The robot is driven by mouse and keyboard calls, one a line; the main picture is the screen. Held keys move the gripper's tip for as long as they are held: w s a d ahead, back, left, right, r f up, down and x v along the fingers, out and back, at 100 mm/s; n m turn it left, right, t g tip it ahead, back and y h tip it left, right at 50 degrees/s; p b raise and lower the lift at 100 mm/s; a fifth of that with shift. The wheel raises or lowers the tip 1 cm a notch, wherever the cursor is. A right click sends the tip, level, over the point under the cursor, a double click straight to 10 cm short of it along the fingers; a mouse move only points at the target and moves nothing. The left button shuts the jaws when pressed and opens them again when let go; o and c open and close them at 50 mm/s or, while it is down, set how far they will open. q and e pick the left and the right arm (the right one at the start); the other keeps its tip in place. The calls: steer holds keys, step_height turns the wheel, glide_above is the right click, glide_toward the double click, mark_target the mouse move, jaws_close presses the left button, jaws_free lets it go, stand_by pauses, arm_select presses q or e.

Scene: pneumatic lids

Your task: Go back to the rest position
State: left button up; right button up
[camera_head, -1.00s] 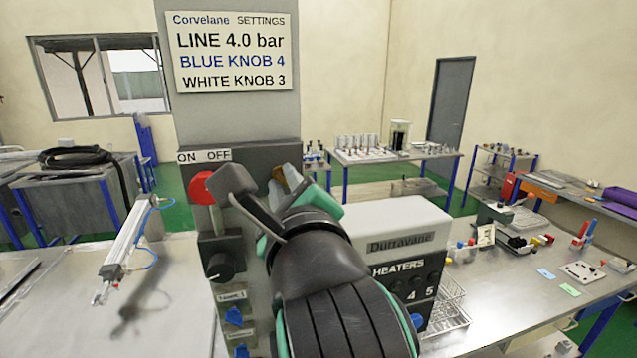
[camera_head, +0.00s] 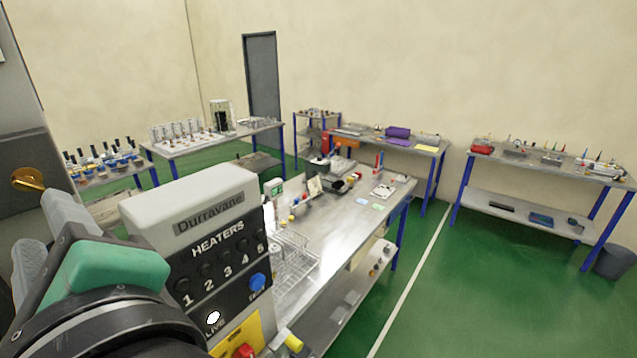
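My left gripper (camera_head: 44,228) is at the lower left of the head view, in front of the dark panel edge and left of the heater unit. Its two grey fingers stand apart with nothing seen between them, and its green and black body fills the bottom left corner. The white-topped Durravane heater unit (camera_head: 190,210) stands just right of it, with numbered heater positions, a blue knob (camera_head: 257,282) and a red knob on yellow (camera_head: 244,351). My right gripper is not in view.
A brass-coloured part (camera_head: 27,179) shows on the panel at the left edge. A wire rack (camera_head: 295,262) and small items stand on the steel bench (camera_head: 335,222). More benches line the walls. A grey bin (camera_head: 614,262) stands at the far right. The green floor at right is clear.

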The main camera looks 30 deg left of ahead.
arm_select(q)
steer(key=shift+d, duration=0.25)
